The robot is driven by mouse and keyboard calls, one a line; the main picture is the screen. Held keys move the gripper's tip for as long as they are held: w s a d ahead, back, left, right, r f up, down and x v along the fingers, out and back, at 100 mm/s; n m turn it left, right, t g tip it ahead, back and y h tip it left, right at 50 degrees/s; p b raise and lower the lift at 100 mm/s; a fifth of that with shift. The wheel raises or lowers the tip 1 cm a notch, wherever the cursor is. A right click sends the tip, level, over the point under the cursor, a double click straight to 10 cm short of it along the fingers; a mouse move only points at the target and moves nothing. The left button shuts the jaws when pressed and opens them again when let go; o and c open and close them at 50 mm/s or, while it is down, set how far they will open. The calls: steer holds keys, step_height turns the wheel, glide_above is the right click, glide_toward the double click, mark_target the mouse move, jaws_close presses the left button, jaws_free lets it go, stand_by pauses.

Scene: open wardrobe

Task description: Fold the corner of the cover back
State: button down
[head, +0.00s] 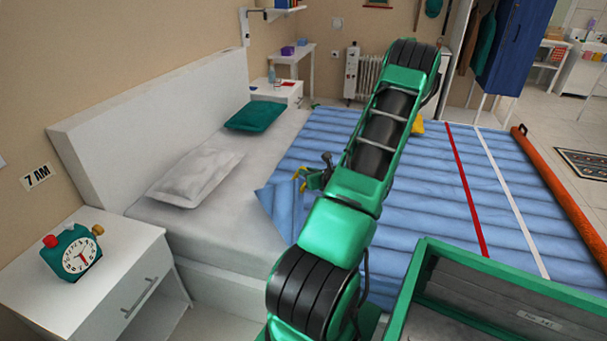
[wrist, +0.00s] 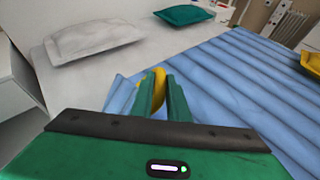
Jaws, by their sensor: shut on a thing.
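The blue quilted cover (head: 425,205) lies over the right part of the bed and shows ridges, a red stripe and a white stripe. Its near-left corner flap (head: 283,205) lies turned over, smooth side up, beside the bare sheet. My gripper (head: 307,180) is low over this flap. In the wrist view my green fingers (wrist: 168,100) are shut on a yellow tab (wrist: 158,90) at the cover's corner. The fingers hide part of the tab, and my arm hides the middle of the cover.
A grey pillow (head: 197,175) and a teal pillow (head: 255,115) lie by the white headboard (head: 160,115). A nightstand (head: 95,275) with an alarm clock (head: 73,252) stands at left. A green-rimmed box (head: 480,265) is at lower right. A yellow object (head: 418,125) lies beyond my arm.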

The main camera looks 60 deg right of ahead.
steer(key=shift+w+a+f, duration=0.2)
steer(key=shift+w+a, duration=0.05)
steer(key=shift+a, duration=0.15)
steer(key=c, duration=2)
jaws_free()
steer(key=shift+w+f, duration=0.15)
steer(key=shift+s+d, duration=0.25)
steer(key=shift+s+r, duration=0.15)
steer(key=shift+r, duration=0.05)
steer(key=v, duration=1)
steer(key=shift+s+a+r, duration=0.1)
steer(key=shift+a+r, duration=0.05)
